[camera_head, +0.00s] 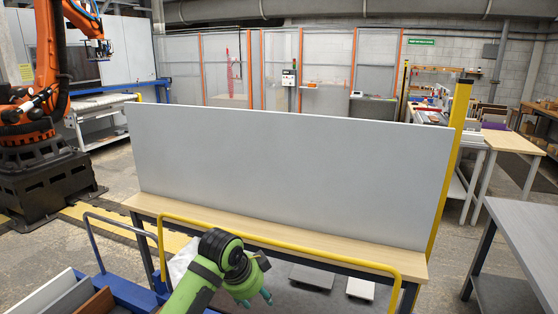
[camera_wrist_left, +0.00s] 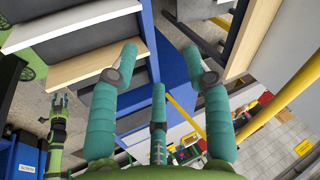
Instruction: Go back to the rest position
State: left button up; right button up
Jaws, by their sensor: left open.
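My left gripper (camera_head: 257,300) shows low in the middle of the head view, in front of the wooden-topped table (camera_head: 330,252). In the left wrist view its teal fingers (camera_wrist_left: 159,62) are spread open, with nothing between them. A large grey board (camera_head: 290,175) stands upright along the table, apart from the gripper. A white board (camera_head: 50,298) and a brown board (camera_head: 98,303) stand in the blue cart (camera_head: 130,292) at the lower left. Another green arm with a small gripper (camera_wrist_left: 60,100), apparently my right, shows at the left of the left wrist view; its jaw opening is unclear.
A yellow rail (camera_head: 280,238) runs along the table's near side, close to my left arm. A yellow post (camera_head: 452,150) stands at its right end. A grey table (camera_head: 530,240) is at the right, with free floor between. An orange robot arm (camera_head: 45,80) stands at the left.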

pick_arm(q)
jog(key=s+a+f+n, duration=0.1)
jog(key=s+f+n, duration=0.1)
jog(key=s+f, duration=0.2)
jog(key=s+a+f+n, duration=0.2)
jog(key=s+f+n, duration=0.1)
jog(key=s+f, duration=0.2)
jog(key=s+a+f+n, duration=0.2)
jog(key=s+f+n, duration=0.1)
jog(key=s, duration=0.5)
jog(key=shift+s+f, duration=0.35)
jog(key=shift+f, duration=0.4)
jog(key=s+a+n+y, duration=0.1)
jog(key=s+a+n, duration=0.3)
jog(key=s, duration=0.4)
jog(key=s+a+n+y, duration=0.1)
jog(key=s+a+n, duration=0.35)
jog(key=s, duration=0.45)
notch_tip(320, 180, down, 27)
jog(key=s+m+g+b, duration=0.1)
jog(key=g+b, duration=0.1)
jog(key=b, duration=0.2)
jog(key=s+a+f+g+b, duration=0.1)
jog(key=s+a+f+b, duration=0.2)
jog(key=s+f, duration=1.3)
notch_tip(320, 180, down, 3)
jog(key=shift+s+r+y+b, duration=0.2)
jog(key=shift+y+b, duration=0.1)
jog(key=shift+b, duration=0.1)
